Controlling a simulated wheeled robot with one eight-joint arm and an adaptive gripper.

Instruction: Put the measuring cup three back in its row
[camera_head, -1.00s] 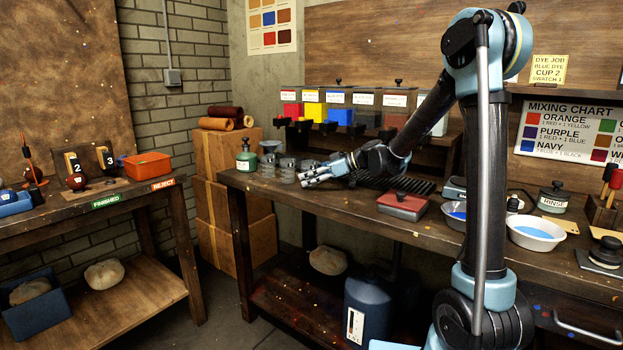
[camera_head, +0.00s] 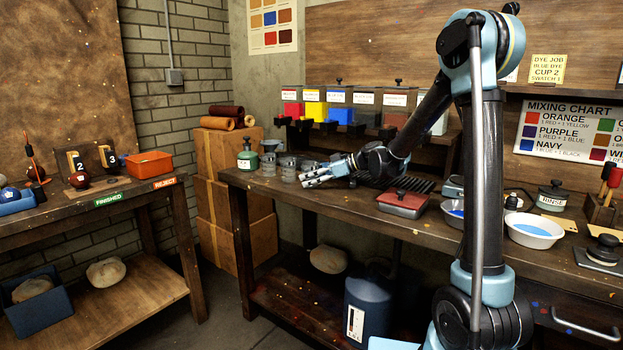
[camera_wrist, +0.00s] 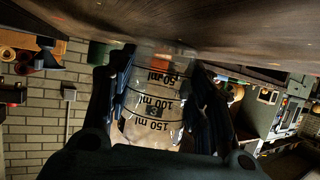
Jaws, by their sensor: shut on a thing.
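In the head view the held cup is hard to make out beside the fingertips. A row of clear measuring cups (camera_head: 288,168) stands just left of and behind my gripper. Whether the held cup touches the bench top (camera_wrist: 215,30) cannot be told for certain.
Labelled dye bins (camera_head: 340,108) line the shelf behind. The front bench strip is bare.

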